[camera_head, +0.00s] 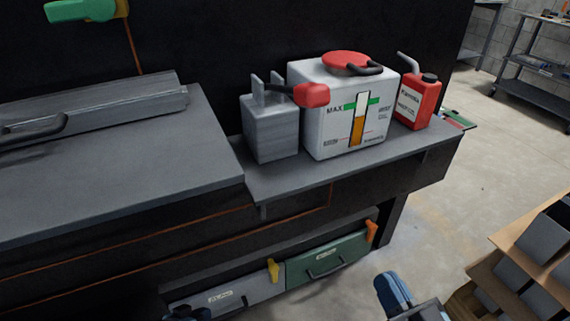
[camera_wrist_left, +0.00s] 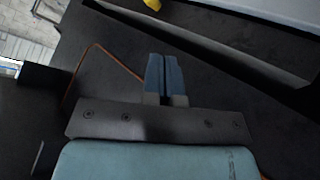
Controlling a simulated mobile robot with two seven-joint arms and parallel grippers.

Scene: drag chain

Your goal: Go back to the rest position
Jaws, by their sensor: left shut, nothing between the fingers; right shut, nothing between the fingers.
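My left gripper (camera_head: 187,314) shows only as a small dark blue piece at the bottom edge of the head view, in front of the grey drawer. In the left wrist view its two blue fingers (camera_wrist_left: 163,75) are pressed together with nothing between them. My right gripper (camera_head: 394,291) is at the bottom centre-right of the head view, over the concrete floor. Its blue fingers are together and empty. It is apart from the bench and from the shelf at the right. Most of both arms is out of the picture.
A dark bench shelf (camera_head: 300,183) carries a white tank (camera_head: 312,130) with a red cap, a grey metal block (camera_head: 271,135) and a red canister (camera_head: 420,100). Below are a grey drawer (camera_head: 240,292) and a green drawer (camera_head: 325,262). A wooden bin rack (camera_head: 508,240) stands right.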

